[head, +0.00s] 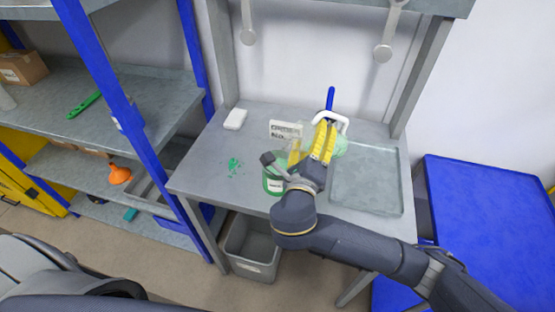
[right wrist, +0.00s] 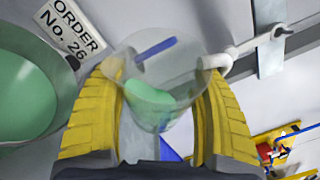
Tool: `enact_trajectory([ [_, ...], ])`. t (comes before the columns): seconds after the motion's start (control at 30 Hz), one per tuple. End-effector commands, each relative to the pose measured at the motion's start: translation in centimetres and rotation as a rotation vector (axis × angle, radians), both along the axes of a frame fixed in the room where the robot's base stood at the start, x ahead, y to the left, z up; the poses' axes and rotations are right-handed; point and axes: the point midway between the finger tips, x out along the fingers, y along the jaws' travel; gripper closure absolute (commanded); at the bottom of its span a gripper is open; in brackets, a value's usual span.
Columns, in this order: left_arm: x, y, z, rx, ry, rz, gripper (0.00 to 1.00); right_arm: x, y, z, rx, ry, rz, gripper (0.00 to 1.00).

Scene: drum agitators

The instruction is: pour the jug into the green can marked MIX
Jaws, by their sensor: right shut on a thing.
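My right gripper (head: 325,141), with yellow ribbed fingers, is shut on a clear jug (right wrist: 150,72) with green contents. The jug shows between both fingers in the right wrist view. In the head view the fingers mostly hide it, and pale green (head: 341,147) shows on their right side. The jug's exact tilt is hard to tell. The green can (head: 273,184) with a white label stands on the bench, left of the gripper. Its label is too small to read. In the right wrist view the can (right wrist: 58,90) holds green liquid and is apart from the jug. My left gripper is not in view.
A white order sign (head: 285,130) stands behind the can. A grey tray (head: 367,205) lies on the bench's right side. Green splashes (head: 235,165) and a white block (head: 235,119) lie at left. A blue stick (head: 330,98) is behind the gripper. A grey bin (head: 250,250) stands below.

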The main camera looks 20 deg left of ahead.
Motion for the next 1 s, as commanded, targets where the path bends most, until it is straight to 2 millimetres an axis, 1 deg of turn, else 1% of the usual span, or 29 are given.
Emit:
enact_trajectory([
  [0.23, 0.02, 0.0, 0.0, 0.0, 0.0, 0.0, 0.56, 0.01, 0.12, -0.17, -0.045, -0.026, 0.0, 0.67],
  [0.6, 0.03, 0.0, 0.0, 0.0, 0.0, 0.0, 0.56, -0.16, 0.25, 0.37, -0.114, -0.068, -0.001, 0.67],
  [1.0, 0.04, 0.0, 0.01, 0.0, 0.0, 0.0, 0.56, -0.2, 0.37, 0.54, -0.142, -0.084, 0.0, 0.67],
])
